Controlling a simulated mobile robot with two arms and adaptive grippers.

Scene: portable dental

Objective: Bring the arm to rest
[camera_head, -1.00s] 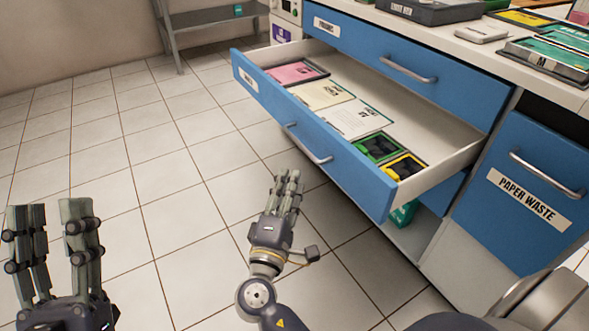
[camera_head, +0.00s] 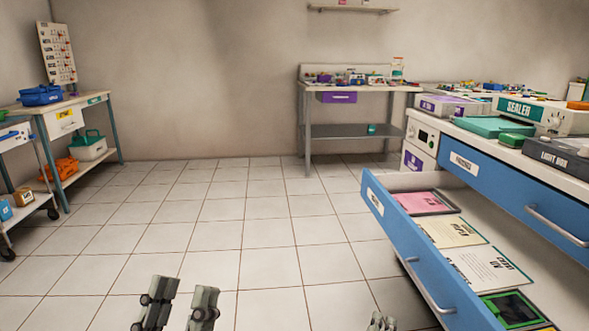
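My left gripper (camera_head: 178,306) shows at the bottom edge, left of the middle. Its two fingers stand apart with bare floor between them, and it holds nothing. Only the fingertips of my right gripper (camera_head: 381,322) show at the bottom edge, beside the open drawer. They look close together, but too little of them shows to tell their state. Both arms are otherwise out of view.
An open blue drawer (camera_head: 425,255) juts out at the right, holding a pink packet (camera_head: 424,202), papers and a green tray (camera_head: 512,309). A bench (camera_head: 345,88) stands at the back and a table (camera_head: 75,104) at the left. The floor (camera_head: 235,220) between is clear.

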